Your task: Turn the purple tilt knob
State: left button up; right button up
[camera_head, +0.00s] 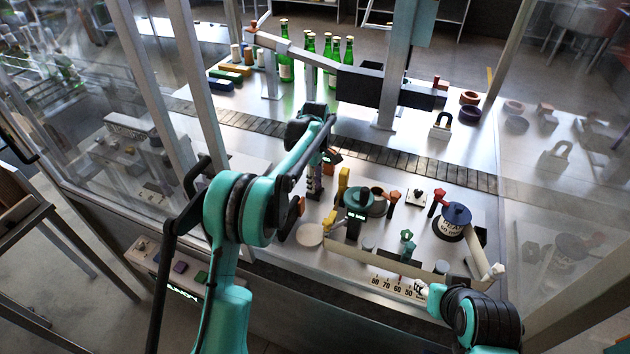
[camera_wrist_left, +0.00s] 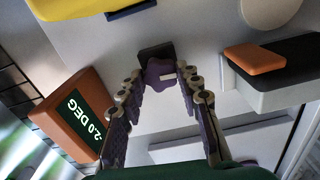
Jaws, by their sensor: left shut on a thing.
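The purple tilt knob (camera_wrist_left: 158,74) has a lobed shape with a pale mark and sits in front of a dark block in the left wrist view. My left gripper (camera_wrist_left: 160,77) has its two jointed fingers closed on either side of it, shut on the knob. In the head view my left gripper (camera_head: 314,192) points down at the bench, and the knob is hidden there. An orange box with a green display (camera_wrist_left: 88,118) reading 2.0 DEG stands beside the fingers.
A black and white block with an orange top (camera_wrist_left: 254,58) is close to the right of the fingers. Several green bottles (camera_head: 332,58) stand at the back beyond the slatted conveyor (camera_head: 390,158). A dark blue round pot (camera_head: 455,218) stands at right. Glazed posts flank the bench.

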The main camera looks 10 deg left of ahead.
pick_arm(q)
jog(key=m, duration=0.7)
jog(key=shift+m, duration=0.4)
jog(key=m, duration=0.3)
jog(key=shift+p, duration=0.3)
jog(key=shift+m, duration=2.1)
jog(key=o, duration=1.2)
jog(key=shift+c, duration=0.2)
jog(key=shift+r, duration=0.15)
